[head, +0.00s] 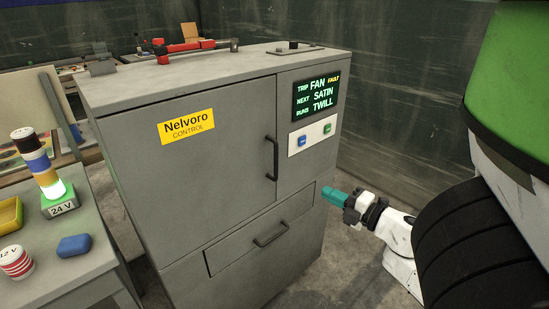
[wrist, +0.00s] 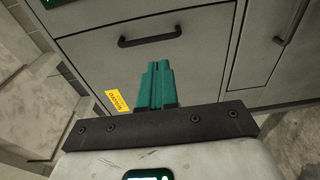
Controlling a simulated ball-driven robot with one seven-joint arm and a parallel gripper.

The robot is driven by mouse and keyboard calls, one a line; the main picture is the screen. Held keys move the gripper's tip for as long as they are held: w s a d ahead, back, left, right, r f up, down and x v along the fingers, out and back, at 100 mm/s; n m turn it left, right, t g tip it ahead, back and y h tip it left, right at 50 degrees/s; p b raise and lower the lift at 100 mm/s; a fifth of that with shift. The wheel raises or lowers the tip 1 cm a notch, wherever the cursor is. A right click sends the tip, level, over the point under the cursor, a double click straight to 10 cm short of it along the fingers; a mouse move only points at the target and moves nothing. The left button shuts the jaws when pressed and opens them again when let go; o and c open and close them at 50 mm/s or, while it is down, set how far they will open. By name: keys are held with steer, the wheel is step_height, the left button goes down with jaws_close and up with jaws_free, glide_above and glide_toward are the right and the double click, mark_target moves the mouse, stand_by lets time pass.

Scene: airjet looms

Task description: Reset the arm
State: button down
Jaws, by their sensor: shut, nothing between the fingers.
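My gripper (head: 327,193) has teal fingers and is shut and empty. In the head view it points left, near the lower right edge of the grey control cabinet (head: 215,180); I cannot tell whether there is a gap. In the wrist view the closed fingers (wrist: 157,68) stand side by side in front of a grey panel with a dark bar handle (wrist: 150,40). A small yellow label (wrist: 117,101) shows beside the fingers.
The cabinet has a door handle (head: 272,158), a drawer handle (head: 271,236) and a lit screen (head: 315,96). A red tool (head: 185,47) lies on top. A side table (head: 85,270) at left holds a stack light (head: 38,165) and a blue block (head: 74,246).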

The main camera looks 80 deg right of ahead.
steer(key=w+a+f+m+g+p, duration=0.2)
steer(key=w+a+f+m+g, duration=0.7)
steer(key=w+f+m, duration=0.25)
steer(key=a+f+g+y, duration=0.1)
steer(key=a+g+y, duration=0.1)
steer(key=a, duration=0.6)
steer(key=a+f+g+y+p, duration=0.1)
steer(key=a+y, duration=0.3)
steer(key=a, duration=0.5)
steer(key=s+a+f+g+y, duration=0.1)
steer(key=a+g+y, duration=0.1)
steer(key=a, duration=0.6)
steer(key=shift+a+f+m+g+y, duration=0.25)
steer(key=shift+f+m+g+y, duration=0.05)
steer(key=shift+m+y, duration=0.15)
